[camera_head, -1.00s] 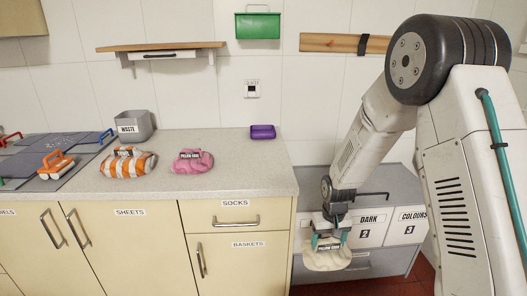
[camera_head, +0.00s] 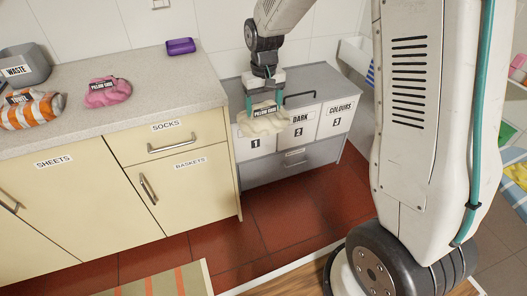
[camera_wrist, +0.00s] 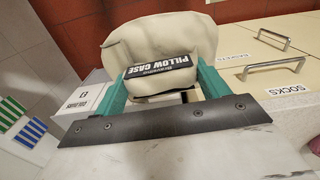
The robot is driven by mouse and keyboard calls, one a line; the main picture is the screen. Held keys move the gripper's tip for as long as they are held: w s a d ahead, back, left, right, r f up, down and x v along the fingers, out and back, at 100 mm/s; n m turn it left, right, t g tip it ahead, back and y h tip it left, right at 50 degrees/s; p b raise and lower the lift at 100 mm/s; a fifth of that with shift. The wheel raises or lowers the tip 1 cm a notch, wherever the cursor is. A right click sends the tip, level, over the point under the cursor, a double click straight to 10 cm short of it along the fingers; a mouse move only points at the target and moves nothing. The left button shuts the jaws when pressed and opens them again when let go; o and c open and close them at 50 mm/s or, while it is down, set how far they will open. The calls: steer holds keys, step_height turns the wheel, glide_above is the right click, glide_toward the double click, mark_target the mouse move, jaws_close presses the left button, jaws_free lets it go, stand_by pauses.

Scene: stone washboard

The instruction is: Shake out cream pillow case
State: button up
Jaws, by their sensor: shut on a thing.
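The cream pillow case (camera_head: 262,124) is a bunched cloth with a black "PILLOW CASE" label. My gripper (camera_head: 265,106) is shut on it, and the cloth hangs below the fingers in front of the grey sorting unit. In the wrist view the pillow case (camera_wrist: 158,42) is bunched between the two teal fingers of my gripper (camera_wrist: 160,88), with its label facing the camera. The lower part of the cloth covers the label of the bin marked 1.
The grey sorting unit (camera_head: 318,78) has bins marked 1, 2 "DARK" and 3 "COLOURS". The counter (camera_head: 150,85) at left holds a pink pillow case (camera_head: 107,91), an orange-striped bundle (camera_head: 32,108), a grey waste bin (camera_head: 22,64) and a purple item (camera_head: 181,46).

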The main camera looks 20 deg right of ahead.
step_height(320, 180, down, 15)
stand_by(0.9)
